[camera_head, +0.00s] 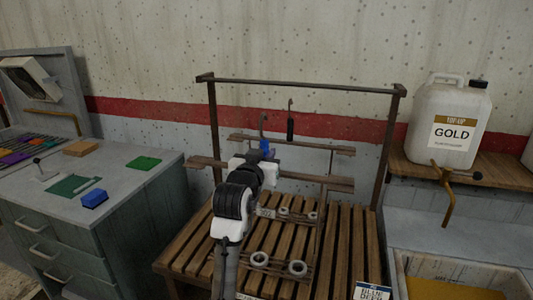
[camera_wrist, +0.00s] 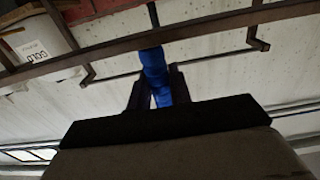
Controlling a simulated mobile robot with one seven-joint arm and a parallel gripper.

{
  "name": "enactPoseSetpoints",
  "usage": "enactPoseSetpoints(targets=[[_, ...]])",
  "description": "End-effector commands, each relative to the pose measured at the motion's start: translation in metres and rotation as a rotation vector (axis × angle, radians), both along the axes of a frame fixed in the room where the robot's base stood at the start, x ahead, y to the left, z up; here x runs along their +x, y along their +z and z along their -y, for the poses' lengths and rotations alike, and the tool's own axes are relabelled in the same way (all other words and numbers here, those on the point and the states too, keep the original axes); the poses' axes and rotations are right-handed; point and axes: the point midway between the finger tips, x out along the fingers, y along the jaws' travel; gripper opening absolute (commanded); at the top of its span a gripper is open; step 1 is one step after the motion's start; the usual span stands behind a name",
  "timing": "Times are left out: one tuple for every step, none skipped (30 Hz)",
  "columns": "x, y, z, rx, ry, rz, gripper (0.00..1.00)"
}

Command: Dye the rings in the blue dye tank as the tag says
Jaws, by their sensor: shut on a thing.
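My gripper (camera_head: 262,157) is at the middle of the metal rail frame (camera_head: 300,85). It is shut on a blue grip (camera_head: 266,147) below a hook; in the wrist view the blue grip (camera_wrist: 155,75) stands between the dark fingers (camera_wrist: 157,92). A second hook with a black grip (camera_head: 290,128) is to the right. Pale rings sit on bars over the slatted bench: two in front (camera_head: 259,259) (camera_head: 297,267) and others behind (camera_head: 312,215). A small tag (camera_head: 266,212) is too small to read. A sign (camera_head: 372,291) at the bottom edge seems to read "BLUE DEEP". No blue dye surface shows.
A white jug marked GOLD (camera_head: 450,120) stands on a wooden shelf (camera_head: 500,168) at right, above a brass tap (camera_head: 448,200). A tank with yellow contents (camera_head: 445,290) is at the lower right. A grey cabinet (camera_head: 120,180) with coloured pieces stands at left.

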Motion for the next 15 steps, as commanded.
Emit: enactPoseSetpoints(targets=[[-0.004,0.001,-0.002,0.000,0.001,0.004,0.00],[-0.007,0.001,-0.002,0.000,0.001,0.004,0.00],[-0.010,0.001,-0.003,0.000,0.001,0.004,0.00],[-0.012,0.001,-0.004,0.000,0.001,0.004,0.00],[-0.014,0.001,-0.004,0.000,0.000,0.004,0.00],[-0.017,0.002,-0.005,-0.001,0.000,0.005,0.00],[-0.019,0.002,-0.006,-0.001,0.000,0.005,0.00],[-0.021,0.001,-0.007,0.000,0.000,0.004,0.00],[-0.023,0.001,-0.008,-0.001,0.000,0.003,0.00],[-0.026,0.001,-0.009,-0.001,0.000,0.004,0.00],[-0.028,0.001,-0.009,-0.001,0.000,0.004,0.00],[-0.031,0.001,-0.010,-0.001,0.001,0.004,0.00],[-0.033,0.001,-0.011,-0.001,0.001,0.004,0.00],[-0.035,0.001,-0.012,0.000,0.001,0.004,0.00],[-0.038,0.001,-0.013,0.000,0.001,0.004,0.00]])
